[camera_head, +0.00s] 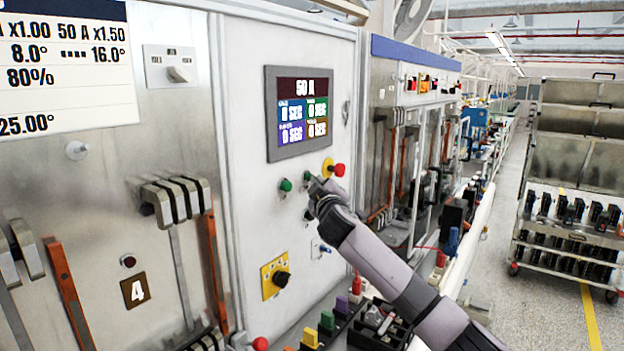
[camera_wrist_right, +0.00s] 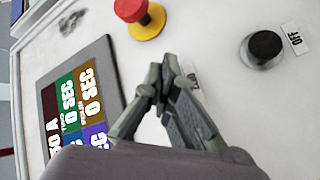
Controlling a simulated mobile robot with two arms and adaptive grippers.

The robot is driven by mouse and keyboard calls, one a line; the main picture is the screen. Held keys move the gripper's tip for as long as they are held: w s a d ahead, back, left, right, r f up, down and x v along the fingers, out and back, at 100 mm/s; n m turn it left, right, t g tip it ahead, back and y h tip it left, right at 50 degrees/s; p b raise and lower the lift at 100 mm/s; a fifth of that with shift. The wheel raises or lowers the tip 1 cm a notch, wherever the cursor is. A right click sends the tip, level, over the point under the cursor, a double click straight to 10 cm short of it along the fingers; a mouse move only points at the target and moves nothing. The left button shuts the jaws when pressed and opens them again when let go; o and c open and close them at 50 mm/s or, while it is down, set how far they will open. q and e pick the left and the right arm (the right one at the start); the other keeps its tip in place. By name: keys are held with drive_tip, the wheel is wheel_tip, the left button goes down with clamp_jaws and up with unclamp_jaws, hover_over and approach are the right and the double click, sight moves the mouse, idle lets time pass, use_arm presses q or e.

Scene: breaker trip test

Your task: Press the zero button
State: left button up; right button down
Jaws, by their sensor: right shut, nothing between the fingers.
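My right gripper (camera_head: 314,184) is shut and empty, with its fingertips at the white control panel (camera_head: 249,220), among the buttons below the display. In the right wrist view the closed fingertips (camera_wrist_right: 166,72) cover a spot beside a small, partly hidden label (camera_wrist_right: 191,78). No readable zero label shows; a button at that spot would be hidden by the fingers. I cannot tell whether the tips touch the panel. A green button (camera_head: 286,185) is left of the fingertips. My left gripper is not in view.
A red emergency button (camera_head: 338,170) on a yellow base is close right of the fingertips. The display (camera_head: 300,112) is above. A black knob marked OFF (camera_wrist_right: 264,48) and a yellow-plated black knob (camera_head: 281,279) are also on the panel. A wheeled rack (camera_head: 573,245) stands right.

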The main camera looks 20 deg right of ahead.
drive_tip(key=shift+s+d, duration=0.4)
drive_tip(key=shift+s, duration=0.4)
drive_tip(key=s, duration=0.1)
drive_tip(key=s+d, duration=0.1)
drive_tip(key=s, duration=0.1)
drive_tip(key=s+d, duration=0.1)
drive_tip(key=shift+s+d+p, duration=0.15)
drive_tip(key=shift+d+p, duration=0.1)
drive_tip(key=shift+p, duration=0.1)
idle(0.7)
